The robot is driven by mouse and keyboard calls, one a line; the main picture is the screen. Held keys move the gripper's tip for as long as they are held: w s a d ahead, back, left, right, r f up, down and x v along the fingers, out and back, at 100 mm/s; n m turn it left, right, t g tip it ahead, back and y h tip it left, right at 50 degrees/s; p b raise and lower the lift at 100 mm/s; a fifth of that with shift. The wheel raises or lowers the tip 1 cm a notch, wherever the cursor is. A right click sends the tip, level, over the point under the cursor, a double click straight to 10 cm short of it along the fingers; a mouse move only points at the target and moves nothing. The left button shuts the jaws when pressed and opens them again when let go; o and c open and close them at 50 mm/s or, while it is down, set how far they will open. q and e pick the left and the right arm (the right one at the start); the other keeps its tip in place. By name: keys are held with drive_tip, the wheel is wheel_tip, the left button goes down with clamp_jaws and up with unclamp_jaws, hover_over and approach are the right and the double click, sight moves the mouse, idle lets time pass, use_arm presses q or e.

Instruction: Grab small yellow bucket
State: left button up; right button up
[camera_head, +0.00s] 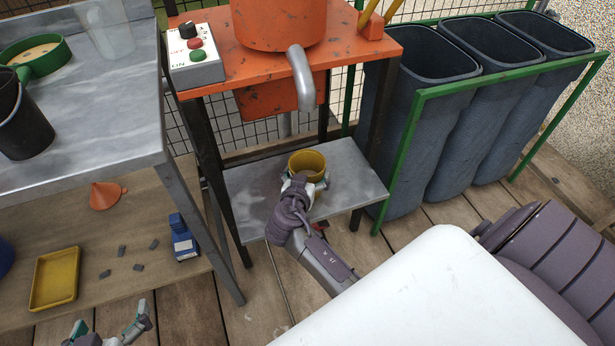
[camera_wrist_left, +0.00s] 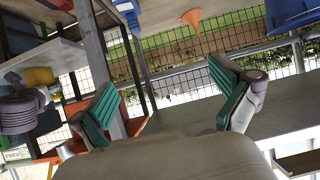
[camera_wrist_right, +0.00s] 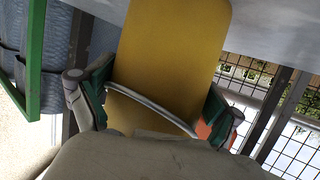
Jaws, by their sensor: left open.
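The small yellow bucket (camera_head: 307,163) stands on the grey metal shelf (camera_head: 248,190) under the orange machine. My right gripper (camera_head: 305,184) is at its near side, with a finger on each side of it. In the right wrist view the bucket (camera_wrist_right: 170,60) fills the space between the two green-padded fingers, which appear shut on its sides. The bucket's thin wire handle (camera_wrist_right: 150,105) curves across its front. My left gripper (camera_head: 110,335) is open and empty at the bottom left, near the wooden lower shelf; its spread fingers show in the left wrist view (camera_wrist_left: 165,100).
The orange machine (camera_head: 350,45) with a grey spout (camera_head: 300,78) overhangs the bucket. Dark bins (camera_head: 425,115) in a green frame stand to the right. A metal table (camera_head: 110,110), an orange funnel (camera_head: 105,195) and a yellow tray (camera_head: 55,279) are at left.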

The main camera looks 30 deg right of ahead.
drive_tip(key=c, duration=0.8)
drive_tip(key=shift+c, duration=0.3)
drive_tip(key=shift+r, duration=0.15)
